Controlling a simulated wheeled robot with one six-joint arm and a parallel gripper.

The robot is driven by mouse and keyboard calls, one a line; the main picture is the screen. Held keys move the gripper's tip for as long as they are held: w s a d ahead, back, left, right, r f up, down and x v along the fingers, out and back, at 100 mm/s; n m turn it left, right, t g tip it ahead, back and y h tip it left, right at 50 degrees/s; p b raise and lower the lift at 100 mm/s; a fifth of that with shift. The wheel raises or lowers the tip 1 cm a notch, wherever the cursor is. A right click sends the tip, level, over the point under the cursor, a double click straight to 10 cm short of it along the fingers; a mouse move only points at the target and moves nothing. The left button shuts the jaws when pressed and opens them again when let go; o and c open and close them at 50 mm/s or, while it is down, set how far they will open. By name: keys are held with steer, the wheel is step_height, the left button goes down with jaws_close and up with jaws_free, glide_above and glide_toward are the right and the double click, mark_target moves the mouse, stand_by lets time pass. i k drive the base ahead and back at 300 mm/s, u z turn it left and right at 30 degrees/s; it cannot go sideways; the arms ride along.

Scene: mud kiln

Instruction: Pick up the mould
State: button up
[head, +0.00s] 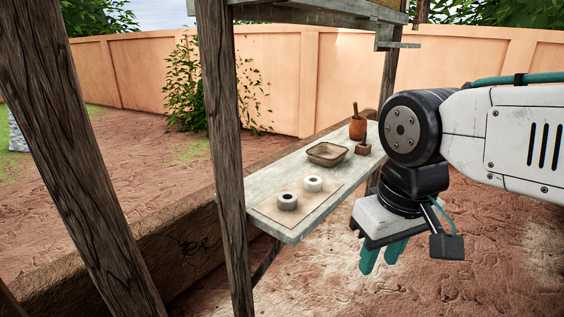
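A shallow, rectangular, brown-grey dish (327,153) with raised sides lies on the pale shelf board (285,168), near its middle. It looks the most like a mould, but I cannot be sure. My gripper (382,258) hangs at the right of the shelf, with its teal fingers pointing down.
A small brown block (363,149) and an orange-brown pot (357,129) holding a stick stand beyond the dish. A wooden post (222,130) rises at the shelf's left.

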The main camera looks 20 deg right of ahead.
mark_target(287, 201)
steer(key=z, duration=1.9)
steer(key=i, duration=1.7)
steer(key=u, duration=2.35)
